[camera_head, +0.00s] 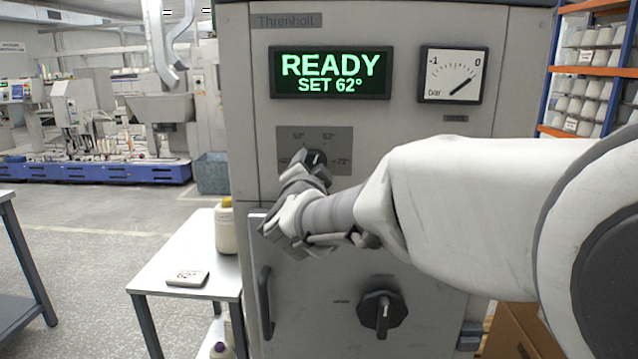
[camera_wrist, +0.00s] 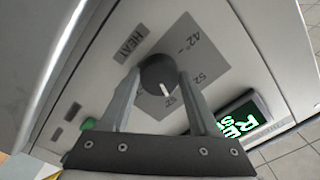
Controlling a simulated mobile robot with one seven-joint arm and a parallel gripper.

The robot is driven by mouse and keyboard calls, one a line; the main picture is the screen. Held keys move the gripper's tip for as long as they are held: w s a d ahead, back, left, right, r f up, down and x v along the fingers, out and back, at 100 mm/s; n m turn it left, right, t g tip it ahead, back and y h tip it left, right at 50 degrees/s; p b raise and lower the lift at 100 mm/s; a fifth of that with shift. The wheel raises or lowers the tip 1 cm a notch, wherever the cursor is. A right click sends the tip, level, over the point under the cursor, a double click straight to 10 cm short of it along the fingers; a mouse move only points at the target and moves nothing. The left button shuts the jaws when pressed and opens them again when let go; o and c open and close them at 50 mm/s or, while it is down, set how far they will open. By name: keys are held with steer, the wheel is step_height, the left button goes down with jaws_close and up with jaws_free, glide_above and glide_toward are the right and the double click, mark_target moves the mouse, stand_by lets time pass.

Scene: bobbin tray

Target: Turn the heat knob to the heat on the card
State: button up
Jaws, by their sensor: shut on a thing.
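The heat knob (camera_head: 317,157) is a dark round knob on a grey scale plate on the cabinet front. In the wrist view the knob (camera_wrist: 158,74) stands between my two fingers, and its white pointer line faces the mark beside the finger, which looks like 62°. My gripper (camera_head: 309,168) is shut on the knob and hides part of the scale. The green display (camera_head: 331,73) reads "READY" and "SET 62°". The card (camera_head: 187,277) lies on the side table and appears to read 62°.
A gauge (camera_head: 453,75) sits right of the display. A second black knob (camera_head: 382,313) and a door handle (camera_head: 265,302) are lower on the cabinet. The side table (camera_head: 160,285) also bears a pale bottle (camera_head: 227,232). Open floor lies to the left.

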steer(key=shift+m+b, duration=0.45)
steer(key=shift+m, duration=0.25)
steer(key=shift+r, duration=0.1)
steer(key=o, duration=1.4)
steer(key=shift+c, duration=0.2)
steer(key=s+p, duration=0.1)
steer(key=s, duration=1.6)
steer(key=shift+s+a+p, duration=0.2)
steer(key=shift+a+p, duration=0.1)
steer(key=shift+p, duration=0.05)
